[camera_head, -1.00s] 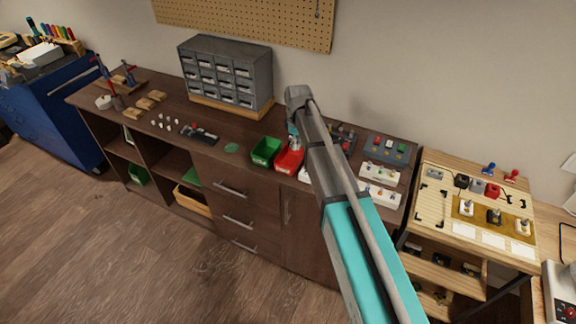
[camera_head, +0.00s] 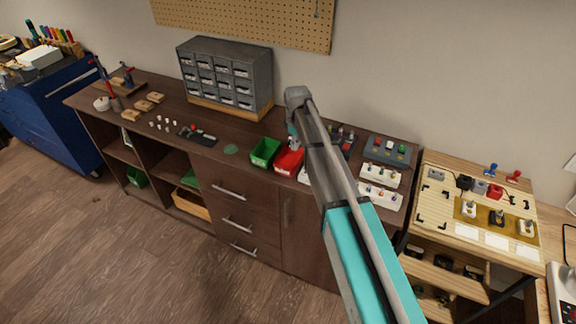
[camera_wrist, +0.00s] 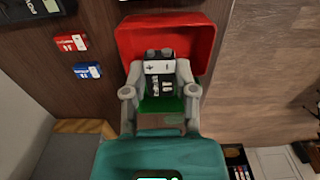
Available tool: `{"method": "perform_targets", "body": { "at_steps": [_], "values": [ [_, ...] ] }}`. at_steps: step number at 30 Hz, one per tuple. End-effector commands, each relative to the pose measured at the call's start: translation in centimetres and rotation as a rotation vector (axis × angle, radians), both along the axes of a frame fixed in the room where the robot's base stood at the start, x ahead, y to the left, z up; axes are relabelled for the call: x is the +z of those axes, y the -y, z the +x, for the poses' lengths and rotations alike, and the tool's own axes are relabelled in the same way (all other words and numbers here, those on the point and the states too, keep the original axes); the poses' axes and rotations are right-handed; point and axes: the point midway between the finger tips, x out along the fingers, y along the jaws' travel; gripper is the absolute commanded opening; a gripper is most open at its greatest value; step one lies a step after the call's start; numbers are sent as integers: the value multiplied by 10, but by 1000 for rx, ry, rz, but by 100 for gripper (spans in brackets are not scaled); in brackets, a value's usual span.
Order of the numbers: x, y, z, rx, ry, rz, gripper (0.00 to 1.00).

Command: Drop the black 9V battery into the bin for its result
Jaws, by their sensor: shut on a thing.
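In the wrist view my gripper (camera_wrist: 160,75) is shut on the black 9V battery (camera_wrist: 160,87), which has pale markings and shows between the fingers. The red bin (camera_wrist: 206,35) lies beyond the fingertips, and the battery's far end overlaps its near part in the picture. Green shows below the battery between the fingers, apparently part of the green bin. In the head view the red bin (camera_head: 289,160) and the green bin (camera_head: 264,152) stand side by side at the counter's front. My gripper (camera_head: 294,142) is above the red bin there, small and partly hidden by my arm.
A grey drawer cabinet (camera_head: 222,72) stands on the counter left of the bins. Red (camera_wrist: 71,43) and blue (camera_wrist: 87,71) labels lie beside the red bin. Switch boxes (camera_head: 380,173) stand to the right. The counter (camera_head: 215,122) has free room left of the green bin.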

Motion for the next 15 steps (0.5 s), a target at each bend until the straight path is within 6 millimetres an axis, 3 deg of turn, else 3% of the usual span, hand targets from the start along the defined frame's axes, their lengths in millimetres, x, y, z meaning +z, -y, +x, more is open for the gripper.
{"method": "perform_targets", "body": {
  "at_steps": [15],
  "values": [
    [-41, -1, 0, 1, 0, 0, 0]
  ]
}}
